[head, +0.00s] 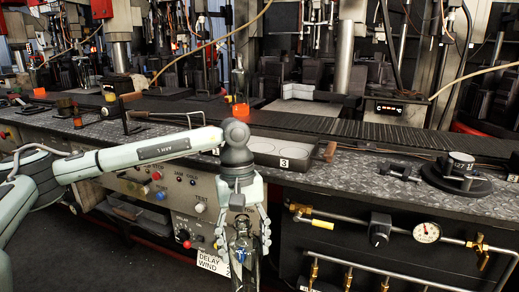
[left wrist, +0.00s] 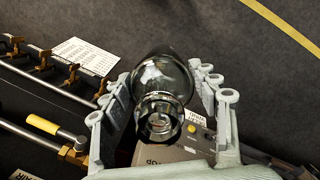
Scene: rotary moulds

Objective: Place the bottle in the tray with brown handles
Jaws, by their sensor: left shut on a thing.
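A clear glass bottle (head: 243,262) hangs in my left gripper (head: 246,228), in front of the control panel and below the counter top. The left gripper points down and its fingers are shut around the bottle. In the left wrist view, the bottle (left wrist: 160,82) shows neck towards the camera, between the fingers of the gripper (left wrist: 165,98). The dark tray (head: 270,152) with round recesses and a number 3 label lies on the counter behind the gripper. Its right brown handle (head: 330,152) shows; its left end is hidden by my arm. My right gripper is not in view.
A glass bottle with a glowing orange base (head: 239,88) stands on the conveyor behind the tray. A round dark fixture (head: 458,172) sits on the counter at right. Pipes with a gauge (head: 427,232) run below the counter edge.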

